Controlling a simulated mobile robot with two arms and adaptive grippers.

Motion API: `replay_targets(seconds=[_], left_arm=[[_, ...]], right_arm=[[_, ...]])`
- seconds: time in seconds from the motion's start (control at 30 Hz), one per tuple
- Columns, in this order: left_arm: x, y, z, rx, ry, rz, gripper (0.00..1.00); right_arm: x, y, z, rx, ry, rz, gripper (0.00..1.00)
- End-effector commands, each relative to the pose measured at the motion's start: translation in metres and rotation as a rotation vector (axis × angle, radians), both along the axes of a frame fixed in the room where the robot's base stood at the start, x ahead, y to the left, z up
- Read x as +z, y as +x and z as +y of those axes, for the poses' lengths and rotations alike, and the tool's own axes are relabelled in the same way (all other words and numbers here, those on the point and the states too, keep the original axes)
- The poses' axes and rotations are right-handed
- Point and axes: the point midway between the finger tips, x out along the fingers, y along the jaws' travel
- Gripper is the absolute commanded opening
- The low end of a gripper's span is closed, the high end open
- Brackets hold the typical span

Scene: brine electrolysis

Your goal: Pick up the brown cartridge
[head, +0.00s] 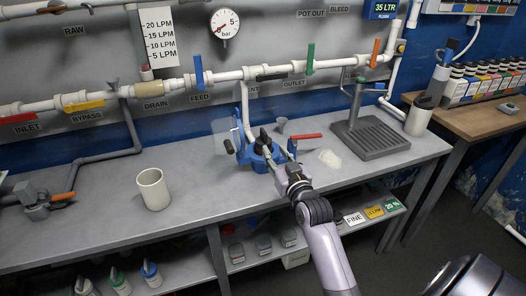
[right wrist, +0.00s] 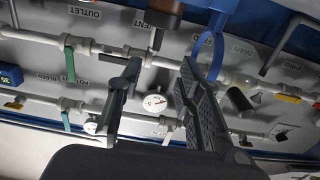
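My right gripper (head: 278,150) is over the blue housing (head: 246,158) on the grey workbench. It hides part of the housing. In the right wrist view, which is upside down, the fingers of the right gripper (right wrist: 155,92) are apart with nothing between them. A brown piece (right wrist: 166,6) shows at the top edge of that view, beyond the fingertips, partly cut off. It may be the brown cartridge, but I cannot tell for sure. I cannot make out a brown cartridge in the head view. My left gripper is not in view.
A white mug (head: 153,190) stands on the left of the workbench (head: 100,215). A red handle (head: 306,136) and a pale powder pile (head: 330,158) are close to my right gripper. A grey stand (head: 372,140) is further right. Pipes with coloured valve handles run along the wall.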

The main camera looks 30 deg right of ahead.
Motion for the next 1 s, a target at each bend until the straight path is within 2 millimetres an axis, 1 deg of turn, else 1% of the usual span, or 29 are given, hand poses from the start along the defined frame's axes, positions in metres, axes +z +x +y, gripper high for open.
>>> replay_targets(seconds=[0.03, 0.1, 0.2, 0.3, 0.57, 0.8, 0.9, 1.0], left_arm=[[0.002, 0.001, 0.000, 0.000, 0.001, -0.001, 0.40], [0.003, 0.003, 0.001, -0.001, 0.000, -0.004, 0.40], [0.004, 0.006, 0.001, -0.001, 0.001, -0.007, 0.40], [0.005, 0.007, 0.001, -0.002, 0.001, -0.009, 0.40], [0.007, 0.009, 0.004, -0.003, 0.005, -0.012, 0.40], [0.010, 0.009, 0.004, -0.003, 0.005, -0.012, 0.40], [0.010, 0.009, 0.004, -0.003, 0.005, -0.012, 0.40], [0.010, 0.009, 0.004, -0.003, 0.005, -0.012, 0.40]], right_arm=[[0.002, 0.012, -0.003, 0.000, 0.002, -0.001, 0.33], [0.001, 0.027, -0.006, 0.001, 0.001, 0.000, 0.33], [0.001, 0.045, -0.011, 0.000, 0.000, 0.000, 0.33], [0.000, 0.058, -0.014, 0.001, 0.000, 0.001, 0.33], [0.000, 0.074, -0.019, 0.000, -0.001, 0.001, 0.33], [0.001, 0.105, -0.029, 0.001, 0.000, 0.001, 0.33], [0.000, 0.113, -0.031, 0.001, -0.001, 0.001, 0.33], [0.000, 0.116, -0.032, 0.001, -0.002, 0.001, 0.33]])
